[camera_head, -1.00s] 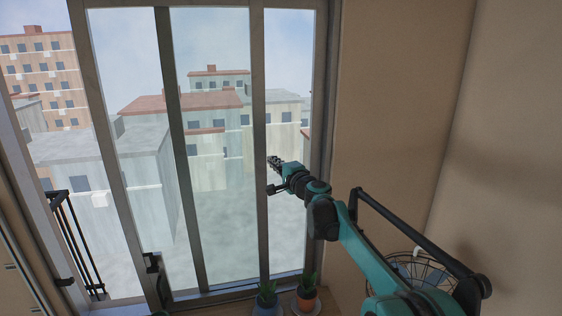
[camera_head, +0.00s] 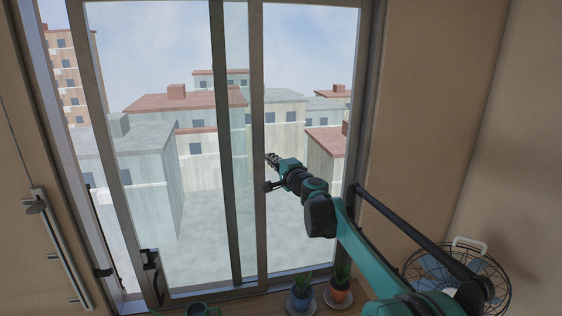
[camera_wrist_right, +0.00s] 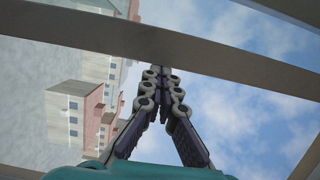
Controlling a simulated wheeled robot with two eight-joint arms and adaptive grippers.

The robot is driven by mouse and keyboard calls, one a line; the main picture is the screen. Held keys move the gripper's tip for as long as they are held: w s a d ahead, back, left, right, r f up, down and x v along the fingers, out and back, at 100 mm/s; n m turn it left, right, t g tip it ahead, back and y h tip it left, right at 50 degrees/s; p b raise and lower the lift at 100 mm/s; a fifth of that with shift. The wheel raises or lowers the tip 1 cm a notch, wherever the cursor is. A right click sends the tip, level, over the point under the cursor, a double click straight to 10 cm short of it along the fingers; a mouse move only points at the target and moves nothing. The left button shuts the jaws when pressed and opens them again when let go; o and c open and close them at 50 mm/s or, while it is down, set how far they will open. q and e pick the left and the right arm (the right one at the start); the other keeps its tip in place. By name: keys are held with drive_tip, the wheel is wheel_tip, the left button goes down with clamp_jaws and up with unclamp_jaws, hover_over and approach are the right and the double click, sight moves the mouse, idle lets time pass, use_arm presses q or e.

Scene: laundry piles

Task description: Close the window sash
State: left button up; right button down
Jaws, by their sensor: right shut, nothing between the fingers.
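The window sash is a tall glazed sliding panel. Its left stile (camera_head: 107,150) carries a dark handle (camera_head: 151,270), and its right stile (camera_head: 258,150) overlaps the other pane, whose stile (camera_head: 232,150) shows just left of it. A narrow gap remains between the sash and the left jamb (camera_head: 62,130). My right gripper (camera_head: 272,160) is shut and empty, with its fingertips at the right side of the sash's right stile. In the right wrist view, the closed fingertips (camera_wrist_right: 160,74) meet the edge of a stile (camera_wrist_right: 190,55); contact is not certain. My left gripper is not in view.
A round wire-framed object (camera_head: 490,262) is at the lower right. A grey bar (camera_head: 62,255) is on the left wall.

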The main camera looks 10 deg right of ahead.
sight(235, 160)
drive_tip(key=a, duration=1)
drive_tip(key=shift+a+b, duration=0.3)
drive_tip(key=shift+a, duration=0.25)
drive_tip(key=shift+d, duration=0.15)
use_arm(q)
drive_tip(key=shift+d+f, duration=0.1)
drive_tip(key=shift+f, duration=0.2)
